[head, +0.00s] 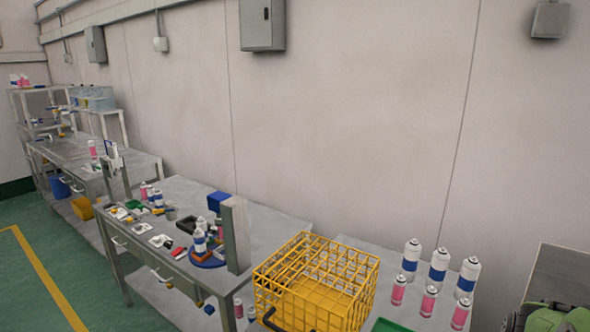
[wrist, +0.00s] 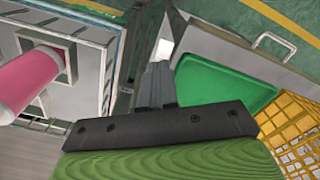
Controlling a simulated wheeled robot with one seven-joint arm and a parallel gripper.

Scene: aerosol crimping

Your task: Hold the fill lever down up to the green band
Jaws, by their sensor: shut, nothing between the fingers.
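My gripper (wrist: 155,88) shows in the wrist view, its dark fingers together and empty. A pink can (wrist: 25,85) with a white end lies across the left of that view, beside a pale grey boxy fixture (wrist: 85,65). A dark upright bar (wrist: 130,45) runs just beyond my fingertips; I cannot tell whether it is part of the fill lever or whether the fingers touch it. I cannot make out the fill lever or its green band in either view. My gripper is not visible in the head view.
A green tray (wrist: 207,85) lies right of my fingers in the wrist view, beside a yellow wire crate (wrist: 296,130). In the head view the yellow crate (head: 315,280) stands near several white-and-blue and pink cans (head: 438,268). A cluttered bench (head: 190,195) stands left.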

